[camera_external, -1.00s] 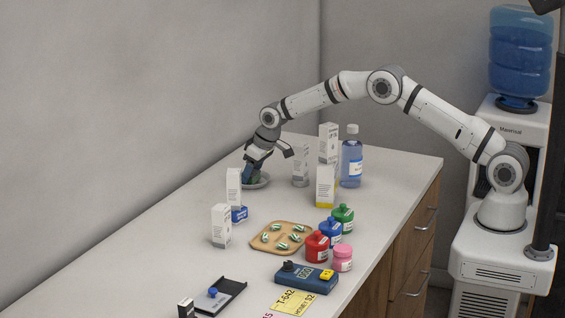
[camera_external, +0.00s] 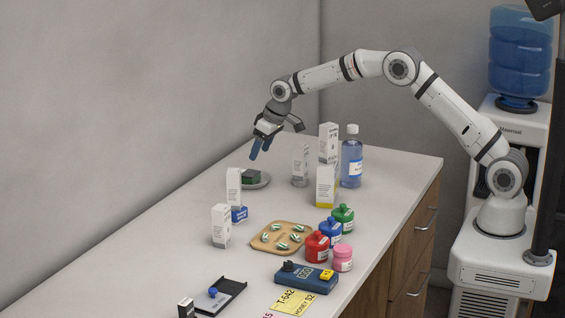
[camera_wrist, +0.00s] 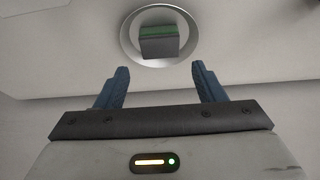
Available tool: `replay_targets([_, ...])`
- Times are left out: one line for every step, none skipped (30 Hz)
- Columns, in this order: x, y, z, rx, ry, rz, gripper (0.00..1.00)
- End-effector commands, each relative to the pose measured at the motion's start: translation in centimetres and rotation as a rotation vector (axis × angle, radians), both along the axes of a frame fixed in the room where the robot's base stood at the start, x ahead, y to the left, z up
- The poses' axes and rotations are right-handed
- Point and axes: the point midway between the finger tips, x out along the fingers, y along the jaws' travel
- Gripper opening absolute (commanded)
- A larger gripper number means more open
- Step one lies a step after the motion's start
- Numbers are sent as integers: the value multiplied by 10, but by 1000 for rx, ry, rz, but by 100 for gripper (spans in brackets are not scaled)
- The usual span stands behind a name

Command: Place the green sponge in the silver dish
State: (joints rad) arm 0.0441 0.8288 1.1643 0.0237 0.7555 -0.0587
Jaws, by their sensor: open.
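The green sponge (camera_external: 251,175), with a dark grey side, sits in the silver dish (camera_external: 265,182) near the far left end of the counter. In the wrist view the sponge (camera_wrist: 160,43) rests inside the round rim of the dish (camera_wrist: 127,36). My gripper (camera_external: 260,148) is above the dish, apart from the sponge. Its blue fingers are spread wide with nothing between them, as the wrist view of my gripper (camera_wrist: 161,88) also shows. The dish's near left part is hidden behind a white box in the outside view.
White boxes (camera_external: 233,188) stand just in front of the dish, and more boxes (camera_external: 328,145) stand to its right beside a blue bottle (camera_external: 351,160). A wooden tray (camera_external: 266,246) with capsules and several coloured bottles (camera_external: 317,246) are nearer. The wall is close behind the dish.

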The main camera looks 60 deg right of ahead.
Motion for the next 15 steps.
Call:
replay_targets([-3, 0, 8, 0, -1, 0, 63])
replay_targets([-5, 0, 12, 0, -1, 0, 63])
replay_targets([-7, 0, 16, 0, -1, 0, 63])
replay_targets([-8, 0, 19, 0, -1, 0, 63])
replay_targets([-9, 0, 21, 0, 0, 0, 63])
replay_targets([-10, 0, 24, 0, 0, 0, 63])
replay_targets([-12, 0, 27, 0, 0, 0, 63])
replay_targets([-14, 0, 30, 0, 0, 0, 63])
replay_targets([-18, 1, 35, 0, 2, 0, 63])
replay_targets([-22, 1, 40, 0, 3, 0, 63])
replay_targets([-28, 2, 46, 0, 3, 0, 63])
replay_targets([-37, 3, 56, 0, 5, 0, 63])
replay_targets([-46, 4, 64, 0, 7, 0, 63])
replay_targets([-57, 5, 72, 0, 10, 0, 63])
replay_targets([-73, 6, 84, 1, 14, 0, 63])
